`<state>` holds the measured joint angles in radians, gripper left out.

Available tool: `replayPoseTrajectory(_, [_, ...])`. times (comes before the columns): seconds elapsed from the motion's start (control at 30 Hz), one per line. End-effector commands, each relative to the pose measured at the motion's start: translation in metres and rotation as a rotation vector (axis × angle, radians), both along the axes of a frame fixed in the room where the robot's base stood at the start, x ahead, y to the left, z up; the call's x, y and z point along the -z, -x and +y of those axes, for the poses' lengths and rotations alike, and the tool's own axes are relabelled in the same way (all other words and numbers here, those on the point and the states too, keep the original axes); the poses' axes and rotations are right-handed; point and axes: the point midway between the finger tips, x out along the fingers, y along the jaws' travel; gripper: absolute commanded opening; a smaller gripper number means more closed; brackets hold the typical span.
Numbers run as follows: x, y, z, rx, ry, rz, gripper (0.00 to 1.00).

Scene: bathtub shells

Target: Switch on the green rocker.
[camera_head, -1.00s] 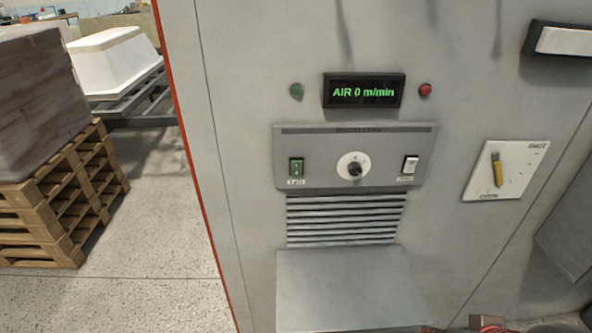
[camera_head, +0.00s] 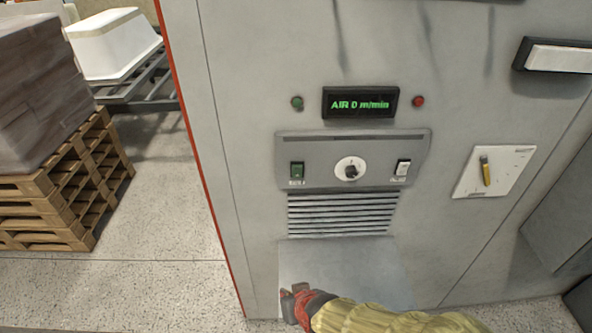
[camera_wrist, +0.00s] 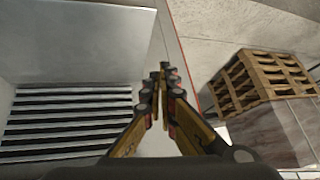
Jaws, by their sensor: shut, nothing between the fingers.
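The green rocker (camera_head: 297,170) sits at the left end of a grey control panel (camera_head: 325,182) on the cabinet front. A round knob (camera_head: 350,169) is in the panel's middle and a white rocker (camera_head: 402,168) at its right end. The display (camera_head: 360,103) above reads "AIR 0 m/min". My gripper (camera_head: 291,300) is low in front of the cabinet, below the panel and the vent, over the grey ledge. In the wrist view my gripper (camera_wrist: 162,72) is shut with nothing in it. The green rocker is not in the wrist view.
A vent (camera_head: 341,214) and a grey ledge (camera_head: 340,262) lie below the panel; the vent also shows in the wrist view (camera_wrist: 66,122). A yellow lever (camera_head: 485,172) is on a white plate at right. Pallets (camera_head: 75,185) stand at left, with clear floor between.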

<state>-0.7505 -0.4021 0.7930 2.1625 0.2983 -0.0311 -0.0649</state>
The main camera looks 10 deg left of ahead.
Motion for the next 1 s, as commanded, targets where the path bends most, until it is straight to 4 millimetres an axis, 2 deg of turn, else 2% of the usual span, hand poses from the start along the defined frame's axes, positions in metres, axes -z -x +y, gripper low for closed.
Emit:
replayPoseTrajectory(0.1, [0.005, -0.014, 0.022, 0.009, -0.046, -0.097, 0.0])
replayPoseTrajectory(0.2, [0.003, -0.029, 0.034, 0.03, -0.089, -0.193, 0.0])
replayPoseTrajectory(0.37, [-0.009, -0.057, 0.043, 0.081, -0.153, -0.366, 0.0])
replayPoseTrajectory(0.47, [-0.023, -0.077, 0.04, 0.126, -0.19, -0.487, 0.0])
replayPoseTrajectory(0.57, [-0.046, -0.097, 0.033, 0.179, -0.229, -0.62, 0.0])
replayPoseTrajectory(0.7, [-0.093, -0.117, 0.023, 0.248, -0.286, -0.805, 0.0])
replayPoseTrajectory(0.8, [-0.126, -0.124, 0.015, 0.285, -0.319, -0.916, 0.0])
replayPoseTrajectory(0.9, [-0.146, -0.126, 0.008, 0.307, -0.334, -0.992, 0.0])
replayPoseTrajectory(1.0, [-0.159, -0.126, 0.005, 0.316, -0.344, -1.038, 0.0])
